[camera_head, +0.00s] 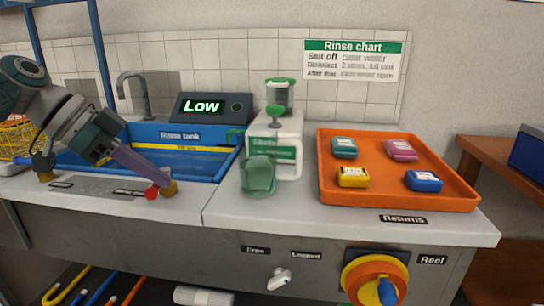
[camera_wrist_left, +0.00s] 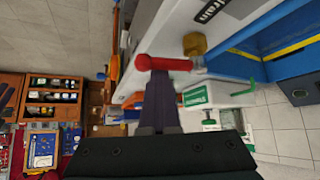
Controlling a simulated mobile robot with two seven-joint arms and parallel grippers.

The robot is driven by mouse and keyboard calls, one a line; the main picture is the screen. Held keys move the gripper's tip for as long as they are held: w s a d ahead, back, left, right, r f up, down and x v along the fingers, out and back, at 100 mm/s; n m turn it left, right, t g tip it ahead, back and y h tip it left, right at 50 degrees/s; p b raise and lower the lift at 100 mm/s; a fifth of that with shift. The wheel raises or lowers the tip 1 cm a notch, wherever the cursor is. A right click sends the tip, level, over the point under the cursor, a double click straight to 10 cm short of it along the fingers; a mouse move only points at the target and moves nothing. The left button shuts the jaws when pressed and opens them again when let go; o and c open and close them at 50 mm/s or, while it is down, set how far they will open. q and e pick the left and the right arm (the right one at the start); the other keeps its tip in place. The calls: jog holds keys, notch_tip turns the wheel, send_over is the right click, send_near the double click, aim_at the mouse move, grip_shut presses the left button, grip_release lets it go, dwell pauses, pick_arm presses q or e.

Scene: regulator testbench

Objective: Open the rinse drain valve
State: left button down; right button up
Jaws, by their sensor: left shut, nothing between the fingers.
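My left gripper (camera_head: 150,178) is shut and empty, with its tip close to a red valve handle (camera_head: 152,193) at the front edge of the counter. A brass valve body (camera_head: 169,187) stands just right of the handle. In the left wrist view the red handle (camera_wrist_left: 165,63) lies across the end of the shut fingers (camera_wrist_left: 158,82), with the brass body (camera_wrist_left: 194,44) beyond it. I cannot tell whether the fingers touch the handle. The blue rinse tank (camera_head: 205,162) is behind the valve. My right gripper is not in view.
A second brass fitting (camera_head: 45,177) with a blue handle (camera_head: 21,160) is at the left. A white dispenser (camera_head: 288,155) and a green cup (camera_head: 258,175) stand right of the tank. An orange tray (camera_head: 400,199) holds several coloured blocks.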

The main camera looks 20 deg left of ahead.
pick_arm(q)
jog(key=d, duration=0.1)
jog(key=w+d+r+p, duration=0.1)
jog(key=d+p, duration=0.1)
jog(key=d, duration=0.1)
jog(key=shift+w+r, duration=0.2)
jog(key=shift+w, duration=0.2)
jog(key=s+a+r, duration=0.3)
jog(key=a+r, duration=0.3)
jog(key=shift+a+r, duration=0.35)
